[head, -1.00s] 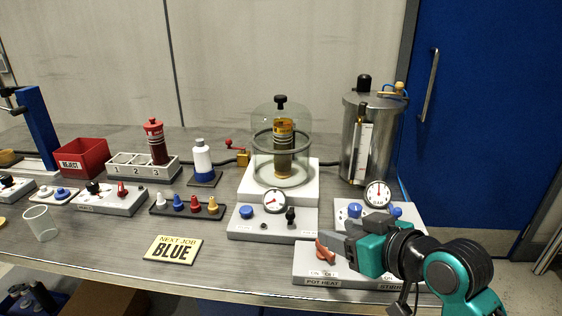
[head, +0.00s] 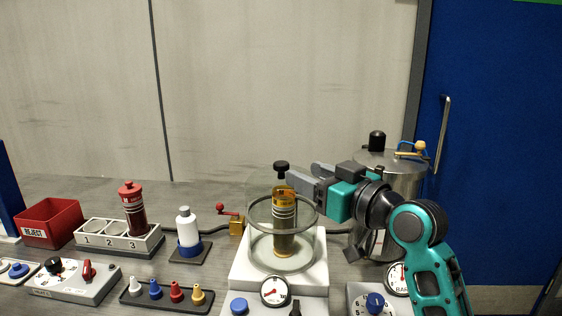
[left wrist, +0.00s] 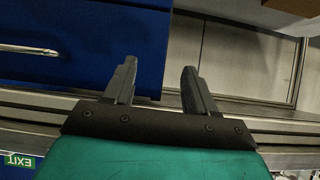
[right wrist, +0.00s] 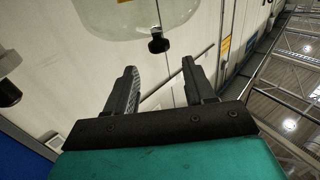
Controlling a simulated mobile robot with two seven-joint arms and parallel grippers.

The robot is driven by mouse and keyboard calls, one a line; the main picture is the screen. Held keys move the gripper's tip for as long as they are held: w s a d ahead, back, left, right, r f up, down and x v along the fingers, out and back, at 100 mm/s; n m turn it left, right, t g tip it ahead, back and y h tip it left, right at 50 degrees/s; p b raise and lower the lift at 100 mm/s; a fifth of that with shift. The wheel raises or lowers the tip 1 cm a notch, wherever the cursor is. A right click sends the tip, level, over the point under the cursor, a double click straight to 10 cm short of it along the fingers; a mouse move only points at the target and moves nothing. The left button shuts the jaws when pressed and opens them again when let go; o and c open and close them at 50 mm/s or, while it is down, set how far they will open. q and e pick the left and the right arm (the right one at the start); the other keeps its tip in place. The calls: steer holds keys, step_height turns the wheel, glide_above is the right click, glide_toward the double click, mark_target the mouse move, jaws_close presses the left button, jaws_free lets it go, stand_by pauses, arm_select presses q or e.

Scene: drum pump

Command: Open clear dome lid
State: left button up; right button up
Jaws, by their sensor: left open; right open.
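The clear dome lid (head: 257,190) sits over a dark cylinder with a yellow band (head: 284,222) on a white block. Its black knob (head: 281,166) is on top. My right gripper (head: 300,176) is open, with its fingers just right of the knob in the head view. In the right wrist view the knob (right wrist: 158,42) appears beyond the open fingertips (right wrist: 160,68), apart from them and between their lines. My left gripper (left wrist: 156,68) is open and empty, seen only in its wrist view, away from the dome.
A steel tank (head: 402,170) stands close behind my right arm. A gauge (head: 275,291) and blue button (head: 239,305) are in front of the dome. A white bottle (head: 188,228), a numbered rack (head: 112,241) and a red bin (head: 48,224) stand to the left.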

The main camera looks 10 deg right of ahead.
mark_target(281, 163)
steer(key=x, duration=0.8)
steer(key=shift+w+a, duration=0.1)
steer(key=shift+a, duration=0.05)
jaws_close()
stand_by(0.4)
